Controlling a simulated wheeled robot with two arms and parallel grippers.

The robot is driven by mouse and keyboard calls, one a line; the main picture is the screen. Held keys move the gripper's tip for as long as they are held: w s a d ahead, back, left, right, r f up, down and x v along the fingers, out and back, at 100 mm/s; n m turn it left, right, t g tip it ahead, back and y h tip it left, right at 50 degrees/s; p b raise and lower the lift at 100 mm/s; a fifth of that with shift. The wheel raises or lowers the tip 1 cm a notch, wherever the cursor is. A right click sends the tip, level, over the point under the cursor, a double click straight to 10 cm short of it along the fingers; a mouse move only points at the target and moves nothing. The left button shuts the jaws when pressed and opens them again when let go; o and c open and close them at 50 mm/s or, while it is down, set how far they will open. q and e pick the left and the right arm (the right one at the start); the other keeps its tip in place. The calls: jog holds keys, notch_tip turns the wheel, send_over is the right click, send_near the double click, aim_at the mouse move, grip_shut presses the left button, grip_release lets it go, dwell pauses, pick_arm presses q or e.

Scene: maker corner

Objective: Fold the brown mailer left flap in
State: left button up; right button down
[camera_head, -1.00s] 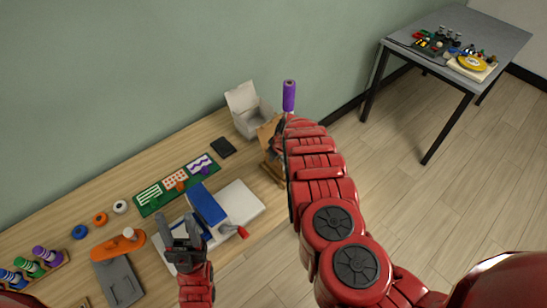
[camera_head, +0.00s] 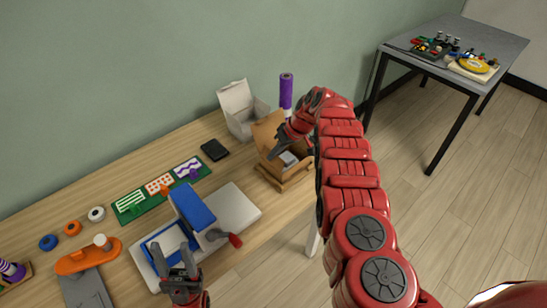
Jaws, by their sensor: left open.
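The brown mailer (camera_head: 285,182) is an open cardboard box near the right end of the wooden table. Its lid (camera_head: 266,130) stands up at the back, and a small grey-white item (camera_head: 289,158) shows inside. My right gripper (camera_head: 273,154) is over the mailer's left side, pointing down and left; whether it touches the left flap is too small to tell. The wrist hides part of the lid and the box's back right. My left gripper (camera_head: 178,262) is open and empty at the front of the blue and white press, away from the mailer.
An open white box (camera_head: 240,112) and a purple roll (camera_head: 286,92) stand behind the mailer. A black pad (camera_head: 214,150) lies to its left. The blue and white press (camera_head: 192,208) with a red-ended handle fills the table front. A green mat (camera_head: 128,207) lies behind it.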

jog(key=c, duration=1.1)
grip_release()
jog(key=shift+r, duration=0.1)
jog(key=b+v, duration=0.2)
jog(key=v, duration=1.5)
jog(key=shift+r, duration=0.15)
